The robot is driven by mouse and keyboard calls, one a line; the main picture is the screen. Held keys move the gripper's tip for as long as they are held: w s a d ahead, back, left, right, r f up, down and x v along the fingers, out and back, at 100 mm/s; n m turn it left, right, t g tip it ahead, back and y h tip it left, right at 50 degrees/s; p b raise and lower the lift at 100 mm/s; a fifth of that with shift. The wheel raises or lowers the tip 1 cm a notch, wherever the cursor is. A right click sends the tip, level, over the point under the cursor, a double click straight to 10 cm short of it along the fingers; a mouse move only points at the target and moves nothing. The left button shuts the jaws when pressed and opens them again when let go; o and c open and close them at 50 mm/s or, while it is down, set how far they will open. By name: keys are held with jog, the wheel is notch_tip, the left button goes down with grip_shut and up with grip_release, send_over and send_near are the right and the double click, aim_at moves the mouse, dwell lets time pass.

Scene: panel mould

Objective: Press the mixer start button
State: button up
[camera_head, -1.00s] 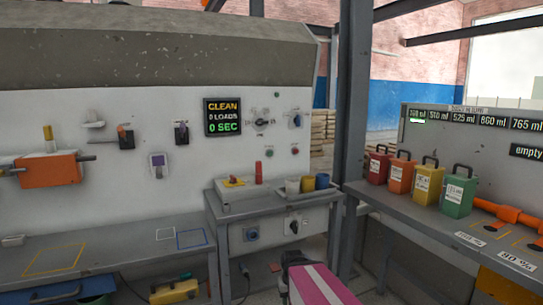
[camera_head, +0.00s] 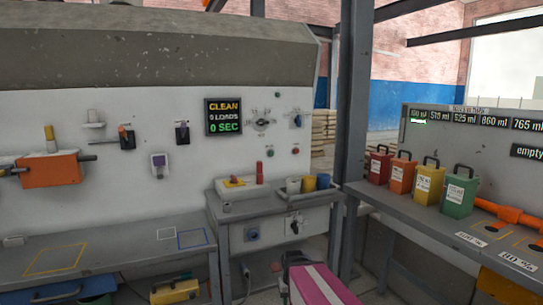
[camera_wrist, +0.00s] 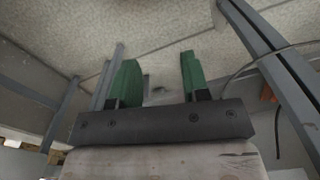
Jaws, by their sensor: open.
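A small green button (camera_head: 270,153) and a small red button (camera_head: 295,151) sit on the pale wall panel in the head view, below a round dial (camera_head: 263,124) and a blue-handled switch (camera_head: 297,121). Their labels are too small to read, so I cannot tell which one starts the mixer. A black display (camera_head: 223,117) to their left reads CLEAN, LOADS, 0 SEC. My gripper (camera_wrist: 158,60) shows in the wrist view with its two green fingers apart and nothing between them. No button can be made out between the fingers. The fingers do not show in the head view.
A grey cabinet (camera_head: 225,238) with cups and a red bottle (camera_head: 259,172) on top stands below the buttons. A dark post (camera_head: 350,130) rises to their right. The right bench holds several coloured canisters (camera_head: 428,183). Grey legs and a cable show in the wrist view.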

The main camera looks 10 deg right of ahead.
grip_shut()
dwell(1.7)
